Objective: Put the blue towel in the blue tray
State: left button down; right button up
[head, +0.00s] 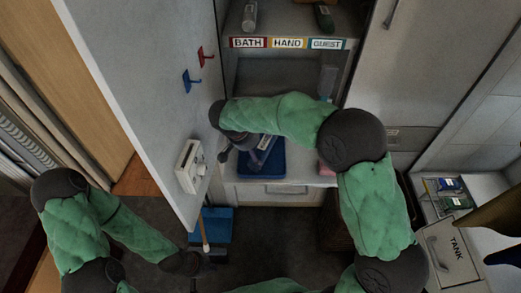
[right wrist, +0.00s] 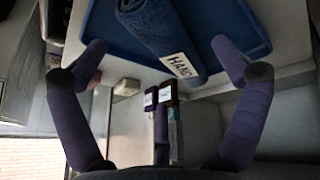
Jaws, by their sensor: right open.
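The blue towel (right wrist: 155,30) is rolled and has a white HAND label. In the right wrist view it lies over the blue tray (right wrist: 245,22); the tray also shows on the cabinet ledge in the head view (head: 262,168), with the towel (head: 266,144) partly hidden by my arm. My right gripper (right wrist: 160,47) is open, its fingers spread on either side of the towel's labelled end and apart from it. In the head view my right gripper (head: 235,148) is at the tray's left. My left gripper (head: 196,265) is low over the dark floor, its fingers unclear.
The open cabinet door (head: 135,75) stands left, with red and blue hooks and a white box (head: 190,166). BATH, HAND and GUEST labels (head: 289,43) mark the shelf above. A blue dustpan (head: 217,222) is below. A pink item (head: 326,171) lies right of the tray.

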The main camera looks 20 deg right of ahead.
jog(key=p+v, duration=0.1)
jog(key=v, duration=0.5)
jog(key=shift+r, duration=0.35)
jog(key=shift+a, duration=0.15)
